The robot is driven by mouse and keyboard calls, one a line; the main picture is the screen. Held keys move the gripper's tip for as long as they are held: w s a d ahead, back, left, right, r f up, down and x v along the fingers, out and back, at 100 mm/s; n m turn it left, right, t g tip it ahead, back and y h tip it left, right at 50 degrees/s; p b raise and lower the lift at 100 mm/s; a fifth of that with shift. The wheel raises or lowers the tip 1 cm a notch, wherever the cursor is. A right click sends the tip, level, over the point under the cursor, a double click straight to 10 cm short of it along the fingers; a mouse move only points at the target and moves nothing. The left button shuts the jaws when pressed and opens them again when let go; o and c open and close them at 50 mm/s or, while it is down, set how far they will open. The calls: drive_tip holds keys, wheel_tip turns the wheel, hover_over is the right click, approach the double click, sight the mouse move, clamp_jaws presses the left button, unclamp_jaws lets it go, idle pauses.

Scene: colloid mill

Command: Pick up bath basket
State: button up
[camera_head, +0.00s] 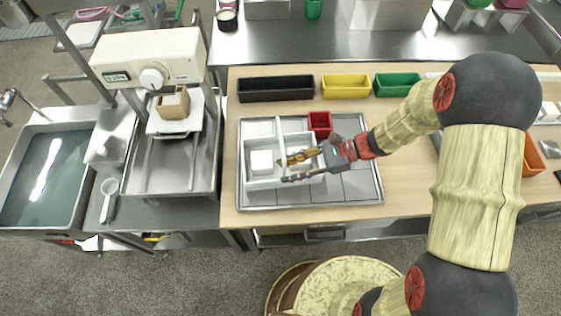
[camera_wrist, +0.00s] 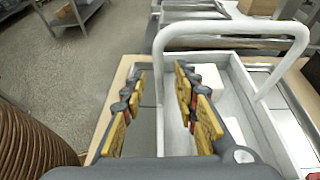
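The bath basket (camera_head: 262,184) is a white open tray with a tall arched handle (camera_wrist: 225,29). It stands on a grey tiled panel on the wooden table. A white block (camera_head: 262,161) lies inside it; the block also shows in the wrist view (camera_wrist: 208,77). My gripper (camera_head: 284,171) is open above the basket in the head view and hides part of it. In the wrist view the fingers of my gripper (camera_wrist: 160,112) are spread, with the near left edge of the basket (camera_wrist: 177,118) seen between them. I cannot tell whether they touch it.
A small red bin (camera_head: 320,124) stands close behind the basket. Black (camera_head: 276,88), yellow (camera_head: 346,86) and green (camera_head: 397,84) bins line the table's back edge. A scale-like machine (camera_head: 152,62) and a water-filled sink (camera_head: 45,178) are to the left.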

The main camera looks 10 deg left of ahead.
drive_tip(key=shift+x, duration=0.9)
drive_tip(key=shift+c, duration=0.2)
drive_tip(key=c, duration=0.7)
drive_tip(key=shift+r, duration=0.1)
clamp_jaws()
